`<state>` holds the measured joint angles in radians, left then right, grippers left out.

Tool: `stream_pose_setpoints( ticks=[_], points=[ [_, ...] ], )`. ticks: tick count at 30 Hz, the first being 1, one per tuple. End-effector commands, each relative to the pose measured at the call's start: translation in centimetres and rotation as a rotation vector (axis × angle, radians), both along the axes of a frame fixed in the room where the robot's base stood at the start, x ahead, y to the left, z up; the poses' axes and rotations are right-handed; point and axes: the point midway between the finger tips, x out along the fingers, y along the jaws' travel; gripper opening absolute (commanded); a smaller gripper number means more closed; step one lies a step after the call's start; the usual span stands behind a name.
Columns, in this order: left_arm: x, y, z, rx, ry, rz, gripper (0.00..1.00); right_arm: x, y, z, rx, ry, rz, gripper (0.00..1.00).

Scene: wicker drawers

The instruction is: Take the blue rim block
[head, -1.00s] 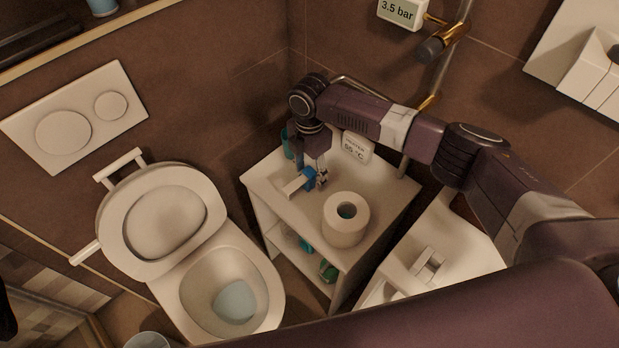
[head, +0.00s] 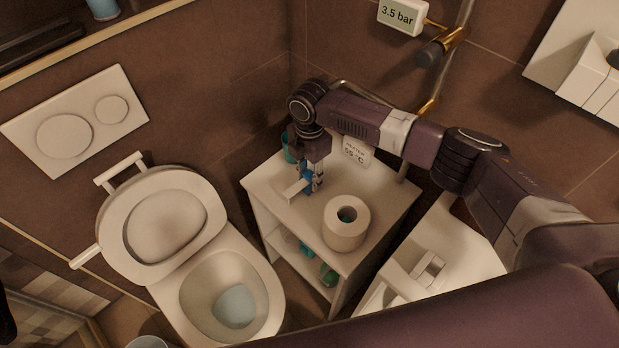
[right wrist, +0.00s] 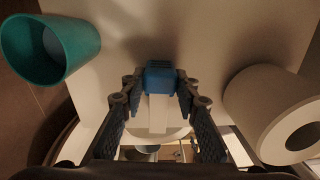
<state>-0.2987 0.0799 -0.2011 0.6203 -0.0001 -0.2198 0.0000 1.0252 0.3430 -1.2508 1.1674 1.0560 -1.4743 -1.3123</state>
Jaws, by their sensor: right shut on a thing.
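The blue rim block (head: 307,182), a blue body with a white strip, is on the top of the white shelf unit (head: 390,205). In the right wrist view its blue part (right wrist: 160,76) lies between the fingertips, with the white strip below it. My right gripper (head: 311,188) points down from above and is shut on the block. It also shows in the right wrist view (right wrist: 159,88), with one finger on each side. The fingers partly hide the block in the head view. My left gripper is not in view.
A toilet paper roll (head: 346,232) stands close to the right of the gripper. A teal cup (right wrist: 50,48) stands at the back of the shelf top. The toilet (head: 265,290) is left of the unit.

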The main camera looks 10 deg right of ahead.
Motion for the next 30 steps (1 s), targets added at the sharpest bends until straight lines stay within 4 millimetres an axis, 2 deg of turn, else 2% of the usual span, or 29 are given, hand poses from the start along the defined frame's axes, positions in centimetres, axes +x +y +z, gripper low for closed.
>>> stream_pose_setpoints(
  ticks=[8,14,30],
  points=[
    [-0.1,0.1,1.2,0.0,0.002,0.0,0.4,0.0,0.0,1.2,0.0,0.0,0.0,0.04],
    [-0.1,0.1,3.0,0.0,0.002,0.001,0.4,0.0,0.0,3.1,0.0,-0.001,0.0,0.04],
    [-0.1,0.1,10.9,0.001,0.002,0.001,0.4,0.0,0.1,11.2,0.001,0.0,0.001,0.04]
  ],
)
